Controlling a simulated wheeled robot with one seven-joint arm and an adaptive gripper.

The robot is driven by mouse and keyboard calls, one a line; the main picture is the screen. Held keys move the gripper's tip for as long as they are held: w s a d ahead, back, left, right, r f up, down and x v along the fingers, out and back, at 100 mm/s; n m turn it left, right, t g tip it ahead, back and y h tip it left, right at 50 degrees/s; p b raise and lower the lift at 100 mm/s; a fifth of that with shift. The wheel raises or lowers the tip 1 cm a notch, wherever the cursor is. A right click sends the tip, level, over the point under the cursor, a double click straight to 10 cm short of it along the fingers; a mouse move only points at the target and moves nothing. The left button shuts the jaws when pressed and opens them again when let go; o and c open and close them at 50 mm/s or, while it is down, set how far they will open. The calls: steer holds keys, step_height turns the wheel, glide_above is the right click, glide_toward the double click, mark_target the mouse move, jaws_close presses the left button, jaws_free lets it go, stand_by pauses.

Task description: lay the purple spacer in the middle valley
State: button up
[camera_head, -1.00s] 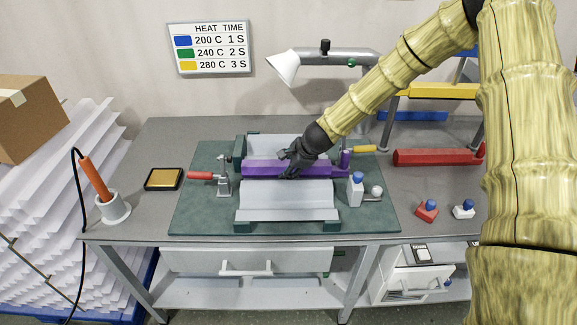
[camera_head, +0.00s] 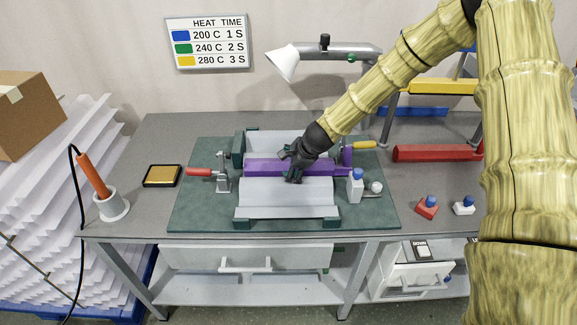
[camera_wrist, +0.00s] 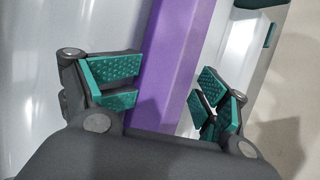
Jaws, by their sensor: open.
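The purple spacer (camera_head: 262,167) lies lengthwise across the grey corrugated sheet (camera_head: 287,190), along its middle, in the head view. It looks seated in the middle valley, though my gripper hides part of it. My gripper (camera_head: 291,177) is over the right half of the spacer. In the wrist view the spacer (camera_wrist: 180,60) runs between the spread green-padded fingers of my gripper (camera_wrist: 165,95).
Red-handled (camera_head: 200,172) and yellow-handled (camera_head: 362,145) clamps flank the sheet on the green mat (camera_head: 200,215). A white bottle with a blue cap (camera_head: 355,187) stands at the right. A lamp (camera_head: 285,66) overhangs the back. A gold-topped pad (camera_head: 162,176) lies left.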

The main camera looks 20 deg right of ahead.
steer(key=shift+a+r, duration=0.15)
steer(key=shift+r, duration=0.05)
steer(key=shift+r, duration=0.4)
steer(key=v, duration=1.1)
steer(key=shift+s, duration=0.2)
steer(key=shift+f, duration=0.1)
